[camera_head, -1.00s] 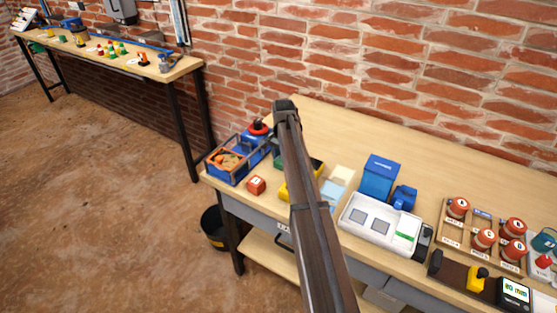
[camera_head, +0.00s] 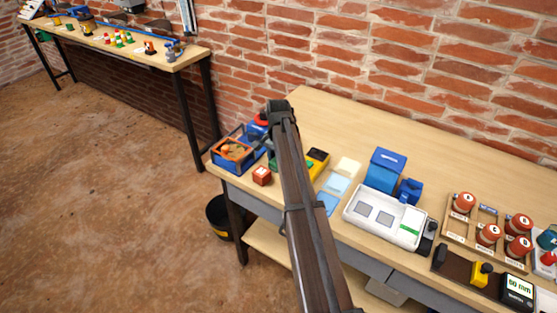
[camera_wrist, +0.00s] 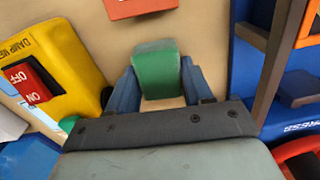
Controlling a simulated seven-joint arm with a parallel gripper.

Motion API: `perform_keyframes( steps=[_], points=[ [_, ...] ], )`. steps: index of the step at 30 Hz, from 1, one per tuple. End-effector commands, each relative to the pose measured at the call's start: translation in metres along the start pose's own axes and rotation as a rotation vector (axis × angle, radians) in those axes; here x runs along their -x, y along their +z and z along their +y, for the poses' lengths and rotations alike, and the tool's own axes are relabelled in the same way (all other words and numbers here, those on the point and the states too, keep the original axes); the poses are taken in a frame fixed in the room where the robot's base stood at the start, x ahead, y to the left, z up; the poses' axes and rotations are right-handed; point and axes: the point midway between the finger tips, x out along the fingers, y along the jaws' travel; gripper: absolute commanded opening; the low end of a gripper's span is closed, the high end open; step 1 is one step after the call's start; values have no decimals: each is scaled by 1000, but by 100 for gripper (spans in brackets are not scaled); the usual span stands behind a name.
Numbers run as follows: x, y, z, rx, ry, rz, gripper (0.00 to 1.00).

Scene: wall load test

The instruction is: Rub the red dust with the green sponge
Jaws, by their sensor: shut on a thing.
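In the wrist view, the green sponge (camera_wrist: 155,76) is between the blue fingers of my gripper (camera_wrist: 158,68), which is shut on it. The sponge's far end sticks out past the fingertips, above the light wooden table. In the head view, my dark arm reaches over the table's left end, and the gripper itself is hard to make out. I cannot pick out the red dust in either view. A red cube (camera_head: 262,176) lies near the table's front-left edge; a red-orange block (camera_wrist: 140,7) shows ahead of the sponge in the wrist view.
A blue crate (camera_head: 228,164) with orange contents stands at the left end. A yellow device (camera_wrist: 62,70) with a red OFF/ON switch lies left of my gripper in the wrist view. A white tray (camera_head: 402,232), a blue box (camera_head: 384,170) and red-topped jars (camera_head: 488,234) stand further right.

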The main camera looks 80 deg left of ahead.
Motion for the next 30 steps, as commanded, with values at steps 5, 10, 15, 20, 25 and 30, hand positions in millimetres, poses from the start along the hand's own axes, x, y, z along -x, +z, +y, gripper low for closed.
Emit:
perform_keyframes(
  steps=[5,10,15,20,25,30],
  points=[
    [-1,-18,-3,0,0,1,22],
    [-1,-34,-4,-1,0,1,22],
    [-1,-49,-6,0,0,1,22],
    [-1,-64,-7,0,0,1,22],
    [14,-68,-7,0,-2,3,22],
    [33,-67,-7,0,-1,1,22]
  ],
)
